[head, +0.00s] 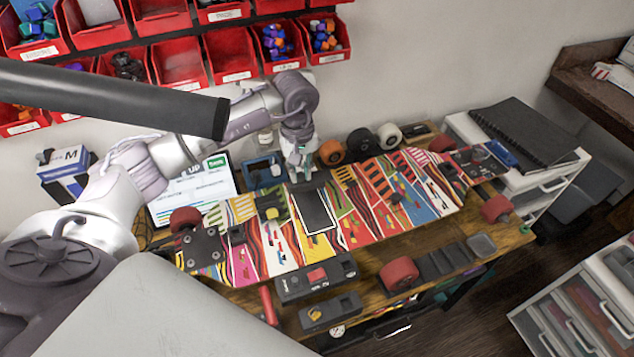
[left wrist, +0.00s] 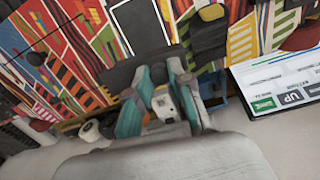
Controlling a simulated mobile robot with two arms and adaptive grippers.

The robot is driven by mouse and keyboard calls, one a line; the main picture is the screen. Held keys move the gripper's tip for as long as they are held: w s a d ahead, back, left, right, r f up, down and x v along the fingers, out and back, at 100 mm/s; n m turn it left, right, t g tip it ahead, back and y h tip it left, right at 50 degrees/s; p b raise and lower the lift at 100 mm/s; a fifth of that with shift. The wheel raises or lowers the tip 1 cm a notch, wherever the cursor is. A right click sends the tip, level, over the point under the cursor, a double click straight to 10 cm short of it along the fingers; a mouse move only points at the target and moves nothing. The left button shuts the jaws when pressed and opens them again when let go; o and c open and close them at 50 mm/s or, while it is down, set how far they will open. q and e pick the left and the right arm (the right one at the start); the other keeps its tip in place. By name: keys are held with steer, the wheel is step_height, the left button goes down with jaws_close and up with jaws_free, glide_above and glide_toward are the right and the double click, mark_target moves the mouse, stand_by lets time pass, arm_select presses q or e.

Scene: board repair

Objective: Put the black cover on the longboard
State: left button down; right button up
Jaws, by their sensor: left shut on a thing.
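The longboard (head: 388,212), with a colourful patterned deck, lies across the workbench. Near its middle is a dark rectangular area with a pale outline (head: 317,212), also seen in the left wrist view (left wrist: 140,27). My left gripper (head: 303,172) is at the board's far edge, its teal fingers (left wrist: 163,100) shut on the black cover (head: 308,186). The cover (left wrist: 148,68) is a thin dark plate, tilted up beside the dark rectangle. I cannot tell whether it touches the deck. The fingers hide part of it. My right gripper is not in view.
A black block with a yellow top (head: 269,213) stands on the deck left of the cover. Wheels (head: 361,142) are behind the board. Dark tool boxes (head: 316,279) and a red wheel (head: 399,274) lie in front. Red bins (head: 232,53) hang at the back.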

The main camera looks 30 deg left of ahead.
arm_select(q)
steer(key=shift+a+f+n, duration=0.25)
steer(key=shift+a, duration=0.3)
steer(key=shift+a+f+n, duration=0.2)
steer(key=shift+a+n, duration=0.05)
steer(key=shift+a, duration=0.25)
steer(key=shift+w+f, duration=0.15)
steer(key=shift+w+f+b, duration=0.15)
steer(key=shift+f+b, duration=0.25)
steer(key=shift+f, duration=0.4)
steer(key=shift+f+b, duration=0.4)
steer(key=shift+f, duration=0.35)
steer(key=shift+f+b, duration=0.6)
steer(key=shift+f, duration=0.55)
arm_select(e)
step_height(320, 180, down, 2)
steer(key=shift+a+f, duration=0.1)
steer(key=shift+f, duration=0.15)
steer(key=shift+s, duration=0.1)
arm_select(q)
steer(key=shift+f, duration=0.15)
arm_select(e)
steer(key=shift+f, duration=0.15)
arm_select(q)
steer(key=shift+f+b, duration=0.15)
steer(key=shift+b, duration=0.3)
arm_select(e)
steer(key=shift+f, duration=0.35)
